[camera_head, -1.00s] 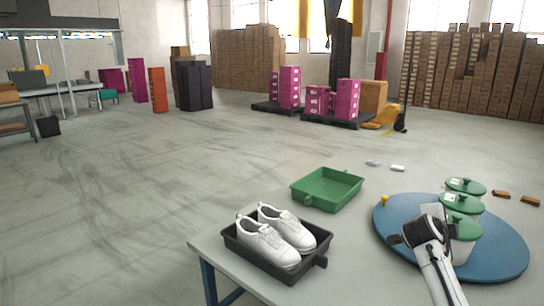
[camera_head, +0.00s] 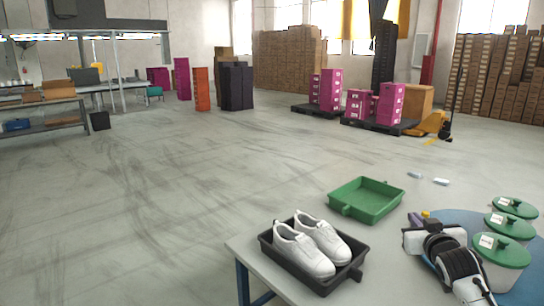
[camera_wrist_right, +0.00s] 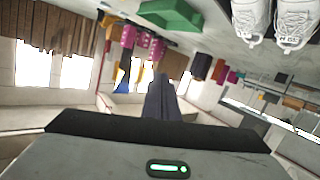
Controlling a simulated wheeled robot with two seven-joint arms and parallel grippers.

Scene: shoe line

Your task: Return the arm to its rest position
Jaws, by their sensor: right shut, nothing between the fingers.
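My right arm comes in from the lower right in the head view. Its gripper (camera_head: 416,221) is at the left edge of the blue round table, left of the green-lidded pots, and partly hidden by its own wrist. In the right wrist view the grey fingers (camera_wrist_right: 160,98) are together with nothing between them. A pair of white shoes (camera_head: 312,246) sits in a black tray (camera_head: 346,279) on the table, left of my right gripper; the shoes also show at the top right of the wrist view (camera_wrist_right: 270,18). My left gripper is not in view.
An empty green tray (camera_head: 366,199) lies behind the shoe tray. The blue round table (camera_head: 455,217) bears three green-lidded pots (camera_head: 502,250) close right of my arm. The grey table's (camera_head: 262,270) left edge is near the shoe tray. Open floor lies beyond.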

